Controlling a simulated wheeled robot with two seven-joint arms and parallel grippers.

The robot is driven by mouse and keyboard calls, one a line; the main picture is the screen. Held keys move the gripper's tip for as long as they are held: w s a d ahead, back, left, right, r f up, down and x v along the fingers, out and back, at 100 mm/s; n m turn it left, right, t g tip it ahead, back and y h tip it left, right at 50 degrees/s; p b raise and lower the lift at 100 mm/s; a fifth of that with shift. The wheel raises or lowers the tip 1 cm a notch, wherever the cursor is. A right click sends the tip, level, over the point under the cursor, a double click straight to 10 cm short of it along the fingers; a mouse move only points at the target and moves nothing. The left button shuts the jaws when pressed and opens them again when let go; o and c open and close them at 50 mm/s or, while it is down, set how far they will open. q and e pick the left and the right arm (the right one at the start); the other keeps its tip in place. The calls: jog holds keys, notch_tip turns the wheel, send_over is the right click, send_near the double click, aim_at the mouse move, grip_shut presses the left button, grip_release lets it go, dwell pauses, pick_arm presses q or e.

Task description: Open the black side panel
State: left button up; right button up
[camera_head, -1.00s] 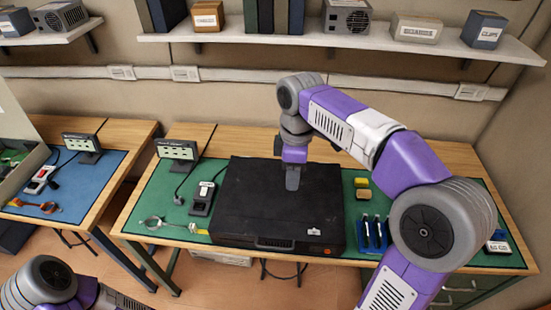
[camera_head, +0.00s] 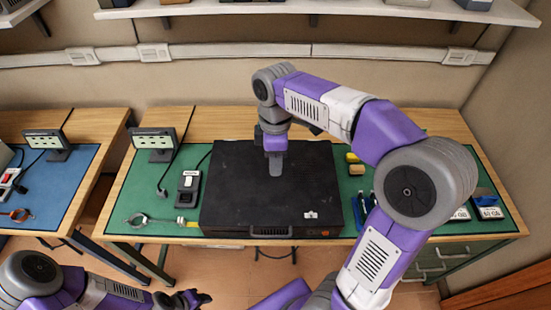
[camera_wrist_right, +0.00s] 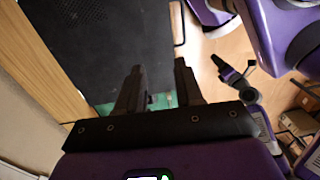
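The black side panel (camera_head: 250,195) is the broad dark top of a flat black case lying on a green mat in the head view. It lies flat, with a small pale label and an orange mark near its front right corner. My right gripper (camera_head: 276,165) points down over the panel's rear middle; contact cannot be told. In the right wrist view its two fingers (camera_wrist_right: 158,80) stand apart with nothing seen between them, and the dark perforated panel (camera_wrist_right: 110,35) fills the upper left. My left gripper (camera_head: 192,298) is low in the head view, away from the bench; its fingers are unclear.
On the green mat (camera_head: 140,195) a small meter (camera_head: 188,187) and a ring-shaped tool (camera_head: 150,219) lie left of the case. Yellow blocks (camera_head: 355,165) and blue-handled tools lie to its right, partly behind my right arm. A second bench with a blue mat (camera_head: 65,180) stands left.

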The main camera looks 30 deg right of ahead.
jog(key=shift+w, duration=0.1)
jog(key=shift+c, duration=0.5)
grip_shut()
jog(key=c, duration=0.6)
grip_release()
jog(key=o, duration=0.7)
notch_tip(320, 180, up, 8)
jog(key=p, duration=0.2)
jog(key=shift+w+d+f, duration=0.2)
jog(key=shift+w+f, duration=0.05)
jog(key=shift+c, duration=0.5)
